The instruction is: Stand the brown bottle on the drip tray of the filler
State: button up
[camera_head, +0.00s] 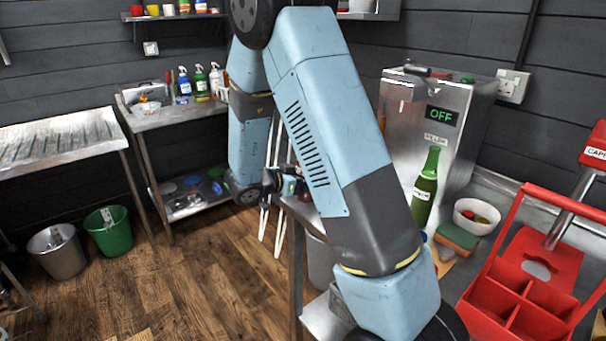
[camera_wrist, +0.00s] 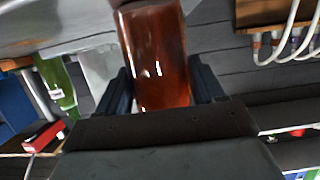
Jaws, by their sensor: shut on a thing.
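The brown bottle (camera_wrist: 157,45) is glossy red-brown glass and runs out of the top of the wrist view. My gripper (camera_wrist: 162,88) is shut on it, with one dark finger on each side. In the head view my arm hides most of the gripper and bottle. The filler is a steel box (camera_head: 399,115) at the right, with a green "OFF" display and a "FILLER" label. My arm covers its lower left part, and I cannot make out its drip tray. A green bottle (camera_head: 426,188) with a white label stands in front of the filler.
A white bowl (camera_head: 470,222), a green-and-orange sponge (camera_head: 456,239) and a red divided carrier (camera_head: 491,297) stand on the right-hand bench. A red-handled capper (camera_head: 597,150) is at the far right. Two bins (camera_head: 57,254) (camera_head: 110,233) stand on the floor at left.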

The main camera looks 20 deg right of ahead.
jog(key=shift+r, duration=0.1)
jog(key=shift+w+r, duration=0.2)
jog(key=shift+r, duration=0.7)
